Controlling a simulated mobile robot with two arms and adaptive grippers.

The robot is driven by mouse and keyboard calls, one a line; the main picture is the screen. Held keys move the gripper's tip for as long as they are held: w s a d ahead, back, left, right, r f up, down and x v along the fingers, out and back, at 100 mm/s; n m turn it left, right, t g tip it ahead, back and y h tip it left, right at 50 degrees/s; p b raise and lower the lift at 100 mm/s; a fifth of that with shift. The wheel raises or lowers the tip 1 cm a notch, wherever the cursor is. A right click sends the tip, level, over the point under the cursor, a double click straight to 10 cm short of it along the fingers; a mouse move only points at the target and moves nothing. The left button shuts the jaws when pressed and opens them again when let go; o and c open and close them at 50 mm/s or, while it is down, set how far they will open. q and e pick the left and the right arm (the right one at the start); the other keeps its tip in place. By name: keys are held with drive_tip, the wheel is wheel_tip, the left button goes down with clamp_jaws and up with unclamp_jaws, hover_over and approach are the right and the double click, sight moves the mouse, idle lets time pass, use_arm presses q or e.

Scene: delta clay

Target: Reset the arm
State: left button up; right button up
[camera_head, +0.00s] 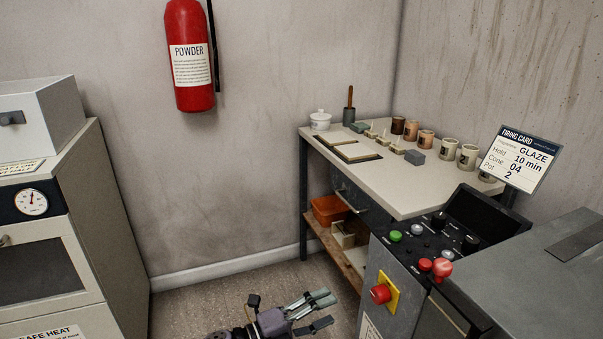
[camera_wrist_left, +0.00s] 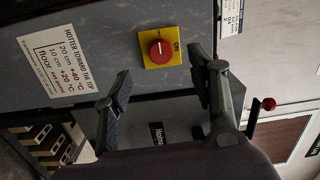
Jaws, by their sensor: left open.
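My left gripper (camera_head: 322,310) is low at the bottom middle of the head view, with its fingers pointing right toward the grey control cabinet. In the left wrist view the two fingers of the left gripper (camera_wrist_left: 160,61) are spread apart with nothing between them. Beyond them is the cabinet front with a red rotary knob (camera_wrist_left: 160,52) on a yellow plate. The fingers look apart from the knob, but the exact distance cannot be told. My right gripper is in neither view.
The cabinet's red knob (camera_head: 380,293) stands right of my left gripper. A table (camera_head: 425,194) with several cups is behind the cabinet. An oven-like unit (camera_head: 46,235) stands at the left. A fire extinguisher (camera_head: 190,60) hangs on the wall. Floor (camera_head: 215,290) is clear between.

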use_arm(q)
drive_tip(key=s+a+f+n+t+y, duration=0.3)
drive_tip(key=a+f+n+t+y, duration=0.2)
drive_tip(key=a+f+n+y, duration=1.1)
drive_tip(key=s+a+f+n+g, duration=0.5)
drive_tip(key=s+f+n, duration=0.2)
drive_tip(key=s+n, duration=0.3)
drive_tip(key=s+a+f+g+p, duration=0.2)
drive_tip(key=s+f+p, duration=0.2)
drive_tip(key=s, duration=0.7)
drive_tip(key=s+a+f+n+g+p, duration=0.1)
drive_tip(key=s+a+f+g+p, duration=0.1)
drive_tip(key=s+p, duration=0.6)
drive_tip(key=s+a+f+g+p, duration=0.2)
drive_tip(key=s+a+f+p, duration=0.2)
drive_tip(key=s, duration=1.1)
drive_tip(key=f+p, duration=0.2)
drive_tip(key=shift+s+n+y+p, duration=0.3)
drive_tip(key=shift+n, duration=0.1)
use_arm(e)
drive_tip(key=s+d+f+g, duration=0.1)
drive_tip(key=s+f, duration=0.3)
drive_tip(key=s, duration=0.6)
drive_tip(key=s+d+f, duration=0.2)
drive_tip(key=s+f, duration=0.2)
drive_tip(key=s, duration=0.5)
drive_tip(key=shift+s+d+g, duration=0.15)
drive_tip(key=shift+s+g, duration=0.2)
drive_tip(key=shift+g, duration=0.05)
